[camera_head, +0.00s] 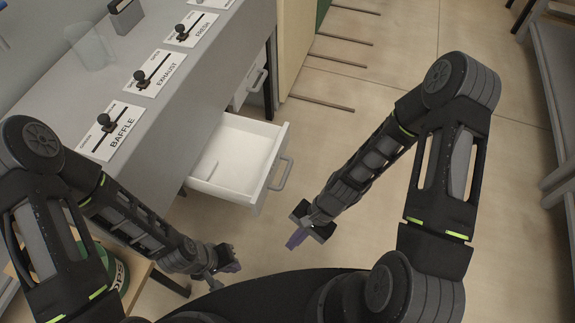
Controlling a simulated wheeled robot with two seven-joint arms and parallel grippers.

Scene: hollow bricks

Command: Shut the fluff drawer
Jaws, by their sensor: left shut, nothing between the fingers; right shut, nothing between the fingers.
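A white drawer (242,145) stands pulled out from the grey counter (215,75), with its grey handle (284,173) on the front panel at right. I cannot read a label naming it as the fluff drawer. Its inside looks mostly bare, with a small thin mark or object on the floor of it. My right gripper (298,238) is shut and empty, in front of and below the drawer's handle, apart from it. My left gripper (228,266) is shut and empty, low and nearer to me than the drawer, also apart from it.
The counter carries slider plates marked BAFFLE (108,130), EXHAUST (154,73) and FRESH (192,28), and a clear container (88,46). Another drawer or door with a handle (258,82) is farther along. A round green-rimmed thing (120,278) is at lower left.

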